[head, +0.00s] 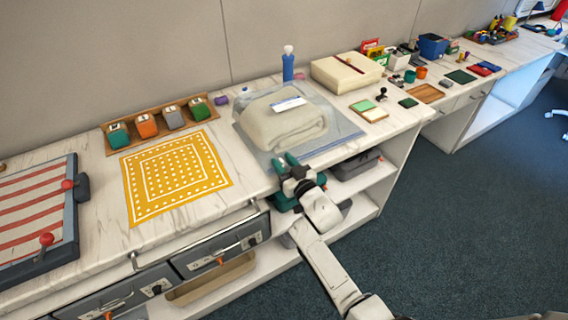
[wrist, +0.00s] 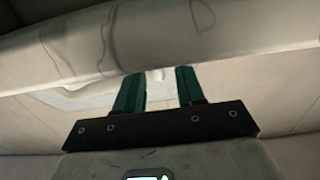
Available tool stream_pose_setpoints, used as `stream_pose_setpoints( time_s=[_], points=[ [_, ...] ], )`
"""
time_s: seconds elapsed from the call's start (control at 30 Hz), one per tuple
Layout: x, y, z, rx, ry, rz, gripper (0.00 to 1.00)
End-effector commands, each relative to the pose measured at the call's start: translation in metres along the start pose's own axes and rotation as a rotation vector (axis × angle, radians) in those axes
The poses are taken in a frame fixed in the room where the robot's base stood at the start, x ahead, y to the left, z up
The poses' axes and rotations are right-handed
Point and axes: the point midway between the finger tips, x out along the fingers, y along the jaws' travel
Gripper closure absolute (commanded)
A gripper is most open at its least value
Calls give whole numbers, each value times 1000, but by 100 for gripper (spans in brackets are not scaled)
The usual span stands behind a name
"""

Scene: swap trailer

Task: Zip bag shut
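A clear bluish bag (head: 345,133) lies flat on the counter with a folded cream blanket (head: 280,128) inside and a white label on top. A darker blue strip runs along its near right edge. My gripper (head: 285,160) is at the bag's near edge, close to the left end of that strip. Its two teal fingers also show in the wrist view (wrist: 158,82), parted with a gap between them. I cannot tell whether they touch the bag. A zip slider cannot be made out.
A yellow patterned mat (head: 175,175) and a rack of colored bins (head: 160,122) are to the left. A blue bottle (head: 288,64) and a cream box (head: 347,72) stand behind. Shelves below hold a grey case (head: 355,165). Blue carpet floor (head: 460,220) is open at right.

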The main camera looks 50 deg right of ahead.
Motion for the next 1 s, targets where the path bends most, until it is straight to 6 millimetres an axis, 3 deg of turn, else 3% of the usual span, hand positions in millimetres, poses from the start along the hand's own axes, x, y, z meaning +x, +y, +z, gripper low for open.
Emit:
stream_pose_setpoints(
  time_s=[0.17, 0.53, 1.0],
  points=[
    [0, 0, 0, 0, 0, 0, 64],
    [0, 0, 0, 0, 0, 0, 99],
    [0, 0, 0, 1, 0, 0, 100]
  ],
)
